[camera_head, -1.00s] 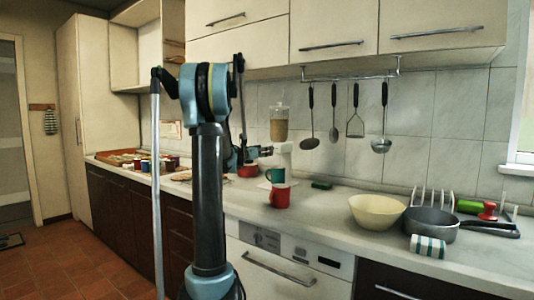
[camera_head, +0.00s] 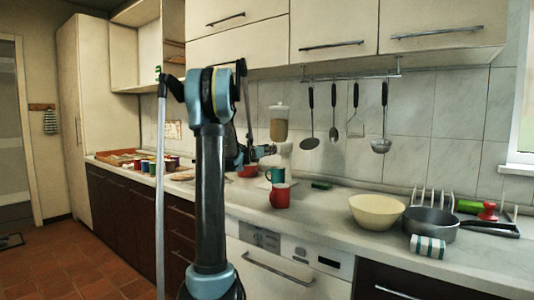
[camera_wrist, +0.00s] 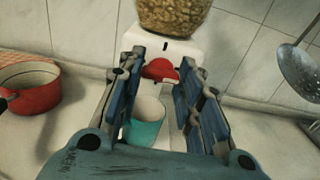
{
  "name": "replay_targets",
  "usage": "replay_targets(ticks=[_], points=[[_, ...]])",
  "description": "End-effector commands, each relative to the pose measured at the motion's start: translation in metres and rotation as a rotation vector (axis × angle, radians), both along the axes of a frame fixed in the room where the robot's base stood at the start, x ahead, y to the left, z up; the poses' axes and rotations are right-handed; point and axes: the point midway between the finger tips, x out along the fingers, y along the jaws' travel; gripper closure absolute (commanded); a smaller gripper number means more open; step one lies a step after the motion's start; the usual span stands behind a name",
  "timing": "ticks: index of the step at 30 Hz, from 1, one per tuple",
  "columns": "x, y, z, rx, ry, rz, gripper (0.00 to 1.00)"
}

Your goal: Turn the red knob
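The red knob (camera_wrist: 160,69) is on the front of a white dispenser (camera_wrist: 183,48) in the wrist view. A clear container of brown pieces (camera_wrist: 172,12) tops the dispenser. My gripper (camera_wrist: 162,62) is open, with its two blue-faced fingers to the left and right of the knob. I cannot tell whether either finger touches it. A teal mug (camera_wrist: 146,125) stands below the knob, partly hidden by my gripper. In the head view the dispenser (camera_head: 279,125) is against the wall, my gripper (camera_head: 268,151) is in front of it, and the knob cannot be made out.
A red pot (camera_wrist: 32,88) stands left of my gripper in the wrist view. A red mug (camera_head: 280,196) is near the counter front, with a cream bowl (camera_head: 377,212) and grey pan (camera_head: 430,223) to its right. Several utensils, including a ladle (camera_head: 381,145), hang behind.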

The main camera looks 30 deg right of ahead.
Motion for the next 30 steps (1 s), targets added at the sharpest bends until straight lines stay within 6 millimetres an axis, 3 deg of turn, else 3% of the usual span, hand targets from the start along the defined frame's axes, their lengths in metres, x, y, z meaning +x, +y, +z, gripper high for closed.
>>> replay_targets(ticks=[14,30], points=[[0.0016,0.0009,0.0,0.045,-0.108,0.003,0.91],[0.0019,0.0011,-0.0001,0.231,-0.556,0.004,0.91]])
